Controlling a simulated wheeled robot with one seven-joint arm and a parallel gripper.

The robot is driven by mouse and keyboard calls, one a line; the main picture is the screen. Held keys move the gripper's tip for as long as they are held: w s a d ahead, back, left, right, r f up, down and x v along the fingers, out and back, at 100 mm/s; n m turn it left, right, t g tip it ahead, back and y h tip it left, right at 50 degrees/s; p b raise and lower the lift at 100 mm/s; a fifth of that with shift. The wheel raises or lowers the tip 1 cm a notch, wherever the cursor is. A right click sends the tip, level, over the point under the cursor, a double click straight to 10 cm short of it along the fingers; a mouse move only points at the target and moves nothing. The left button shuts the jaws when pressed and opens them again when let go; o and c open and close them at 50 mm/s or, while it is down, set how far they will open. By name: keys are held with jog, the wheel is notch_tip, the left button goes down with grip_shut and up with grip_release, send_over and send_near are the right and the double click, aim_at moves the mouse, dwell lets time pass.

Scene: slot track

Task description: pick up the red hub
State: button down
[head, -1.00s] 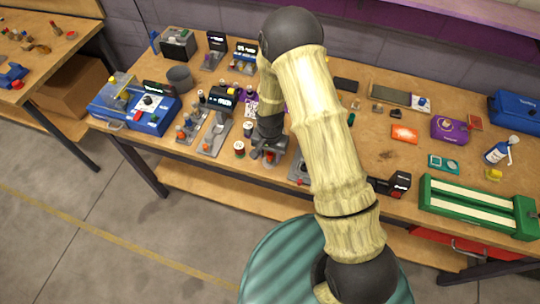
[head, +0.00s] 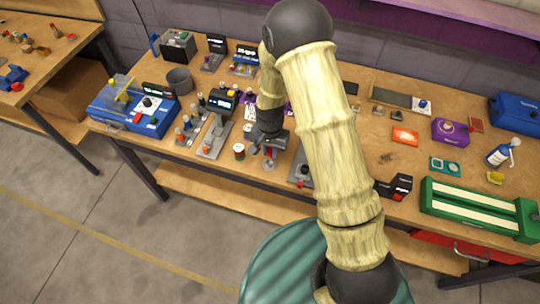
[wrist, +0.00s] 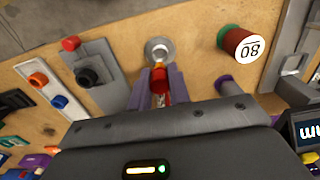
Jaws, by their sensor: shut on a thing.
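The red hub (wrist: 160,84) is between the two purple-grey fingers of my gripper (wrist: 161,92) in the wrist view, and the fingers are shut on it. In the head view, my gripper (head: 269,146) is near the front edge of the bench, with a little of the red hub (head: 268,152) showing below it. A round silver-grey piece (wrist: 159,50) lies just past the fingertips in the wrist view. It also shows below my gripper in the head view (head: 270,165). I cannot tell whether the hub touches it.
A red and green spool marked 80 (wrist: 238,44) stands close to my gripper; it also shows in the head view (head: 239,151). A grey plate with a black knob (wrist: 88,72) is on the other side. Stands and a blue box (head: 133,112) fill the bench's left.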

aim_at(270, 149)
notch_tip(270, 149, up, 6)
jog(key=shift+r+b, duration=0.25)
jog(key=shift+b, duration=0.25)
